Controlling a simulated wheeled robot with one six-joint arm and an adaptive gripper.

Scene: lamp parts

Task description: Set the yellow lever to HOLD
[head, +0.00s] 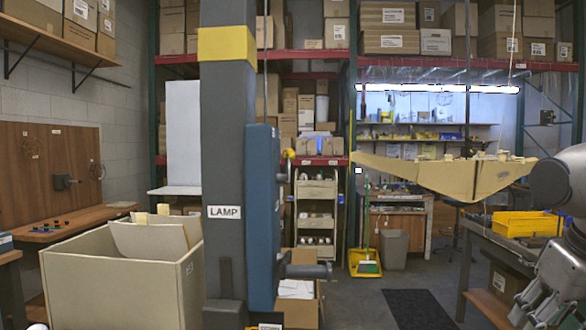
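A blue box (262,215) is fixed to the right side of a grey column marked LAMP (224,240), seen nearly edge-on. A small yellow knob (289,153) sticks out of the box's upper right side; it looks like the yellow lever's end. A dark handle (308,270) sticks out lower down. I cannot read a HOLD mark, and the box's front face is turned away. My gripper (540,305) is at the lower right edge, far to the right of the box. Its fingers are partly cut off, so its opening is unclear.
A tan tray (440,177) with several small pieces hangs at the upper right. A large tan bin (110,285) stands at the lower left. A dark table (490,262) with a yellow crate (527,224) is at right. Floor around the black mat (418,308) is clear.

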